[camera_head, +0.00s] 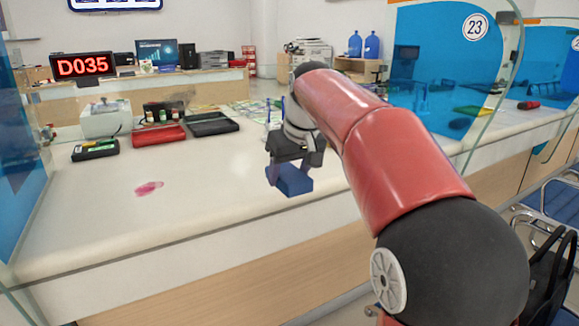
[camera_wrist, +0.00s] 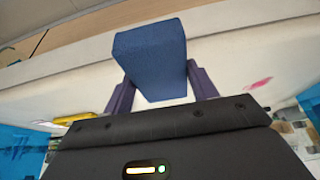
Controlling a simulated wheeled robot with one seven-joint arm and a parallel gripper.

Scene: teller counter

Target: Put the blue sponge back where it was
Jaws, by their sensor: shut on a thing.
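The blue sponge (camera_head: 290,180) is a dark blue block held by my gripper (camera_head: 294,163) near the front edge of the counter, right of its middle. In the wrist view the sponge (camera_wrist: 152,58) sits between the two fingers of my gripper (camera_wrist: 160,92), which are shut on it. It appears to be above the white counter top (camera_head: 215,190); the exact gap beneath it cannot be told. A pink smear (camera_head: 149,188) lies on the counter to the left of the sponge and also shows in the wrist view (camera_wrist: 258,83).
Farther back on the counter are a black card terminal (camera_head: 95,150), a red tray (camera_head: 158,135), a dark tray (camera_head: 211,124) and a grey machine (camera_head: 106,119). Glass partitions stand at both sides. The counter between smear and sponge is clear.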

